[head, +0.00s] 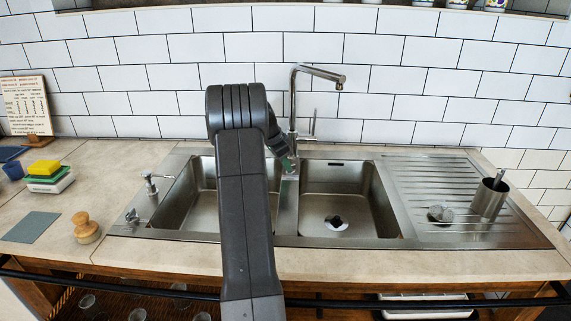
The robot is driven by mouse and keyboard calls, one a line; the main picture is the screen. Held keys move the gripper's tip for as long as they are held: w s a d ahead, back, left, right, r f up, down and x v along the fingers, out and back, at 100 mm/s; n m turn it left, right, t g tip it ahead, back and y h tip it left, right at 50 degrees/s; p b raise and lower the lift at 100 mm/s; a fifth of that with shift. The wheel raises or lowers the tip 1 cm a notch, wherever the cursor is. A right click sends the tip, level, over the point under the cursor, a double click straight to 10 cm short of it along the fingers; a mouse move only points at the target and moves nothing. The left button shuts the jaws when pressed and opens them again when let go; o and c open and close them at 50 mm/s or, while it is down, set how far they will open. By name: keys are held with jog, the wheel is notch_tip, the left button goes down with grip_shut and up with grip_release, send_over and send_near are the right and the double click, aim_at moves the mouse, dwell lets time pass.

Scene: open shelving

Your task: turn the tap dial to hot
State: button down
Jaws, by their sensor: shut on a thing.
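The chrome tap (294,100) stands upright behind the double sink, its spout bent over to the right. A thin upright lever (313,122) shows on the right side of its lower body. My gripper (289,166) reaches down in front of the tap's base, at the back end of the divider between the basins. It is shut on a small metal part there, which I take to be the tap dial (290,174). My gripper and arm hide most of the dial, so its setting cannot be read.
A soap dispenser (151,186), wooden brush (85,228) and sponges (46,175) stand at the left. The tiled wall is close behind the tap.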

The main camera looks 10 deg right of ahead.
jog(key=c, duration=1.5)
grip_release()
jog(key=v, duration=1.4)
jog(key=shift+f, duration=0.1)
jog(key=x, duration=1.4)
